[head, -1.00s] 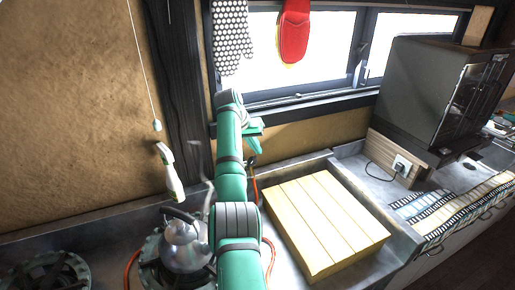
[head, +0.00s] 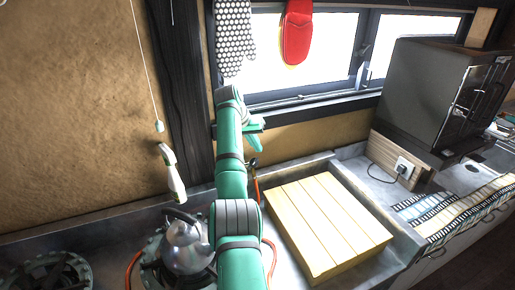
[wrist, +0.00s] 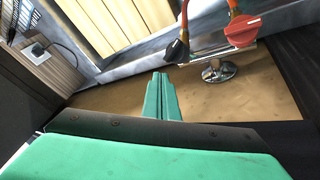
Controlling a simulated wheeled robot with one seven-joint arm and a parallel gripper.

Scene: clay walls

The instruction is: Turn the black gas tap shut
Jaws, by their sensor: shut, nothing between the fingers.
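The black gas tap (wrist: 177,49) shows in the wrist view, on a metal pipe at the wall, below an orange hose. Its handle looks slanted to the pipe, but I cannot tell how far it is turned. A red tap (wrist: 242,31) sits to its right on the same pipe. My gripper (wrist: 160,78) is shut and empty, its fingertips just below and left of the black tap in the picture, seemingly apart from it. In the head view my gripper (head: 254,143) is by the wall under the window, close above a small dark tap part (head: 253,163).
A slatted wooden board (head: 330,225) lies on the counter to the right. A kettle (head: 187,246) stands on a burner at the left. A white-and-green bottle-like object (head: 173,175) is by the wall. A black oven (head: 440,95) stands at the right.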

